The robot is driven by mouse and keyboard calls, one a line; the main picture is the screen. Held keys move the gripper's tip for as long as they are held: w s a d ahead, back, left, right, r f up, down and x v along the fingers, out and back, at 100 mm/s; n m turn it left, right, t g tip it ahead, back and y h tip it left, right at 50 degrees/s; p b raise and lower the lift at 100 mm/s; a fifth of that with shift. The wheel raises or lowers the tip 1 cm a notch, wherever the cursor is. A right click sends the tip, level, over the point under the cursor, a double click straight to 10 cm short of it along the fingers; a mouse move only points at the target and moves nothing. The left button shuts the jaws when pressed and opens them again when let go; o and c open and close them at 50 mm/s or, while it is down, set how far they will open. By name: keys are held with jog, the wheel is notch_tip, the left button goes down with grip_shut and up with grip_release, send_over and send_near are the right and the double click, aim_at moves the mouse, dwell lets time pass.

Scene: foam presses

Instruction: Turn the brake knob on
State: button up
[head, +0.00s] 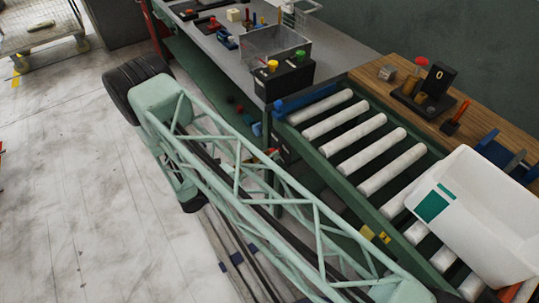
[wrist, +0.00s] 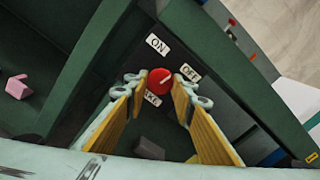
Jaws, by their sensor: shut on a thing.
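The brake knob (wrist: 159,81) is red and round with a short white line on its face. It sits on a dark panel (wrist: 125,60) in the wrist view. The white line slants up and right, toward the white OFF label (wrist: 188,72). A white ON label (wrist: 158,44) is above the knob. A third label (wrist: 152,99) below it is partly covered, with "AKE" readable. My gripper (wrist: 160,84) has its two yellow-padded fingers on either side of the knob, shut on it. In the head view I cannot make out the knob or the gripper.
In the head view, a roller conveyor (head: 357,137) carries a white bin (head: 485,215) at the right. A grey workbench (head: 222,52) with a metal box (head: 275,45) stands behind. A wooden bench (head: 400,112) is at the right. Open floor (head: 70,180) lies on the left.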

jog(key=n+p, duration=0.2)
jog(key=n, duration=0.9)
jog(key=shift+r+n, duration=0.1)
jog(key=shift+n, duration=0.2)
dwell(0.5)
jog(key=o, duration=0.8)
jog(key=shift+o, duration=0.2)
jog(key=shift+s+a, duration=0.15)
jog(key=v, duration=1.1)
jog(key=shift+s+a, duration=0.2)
jog(key=shift+a, duration=0.05)
jog(key=shift+r, duration=0.1)
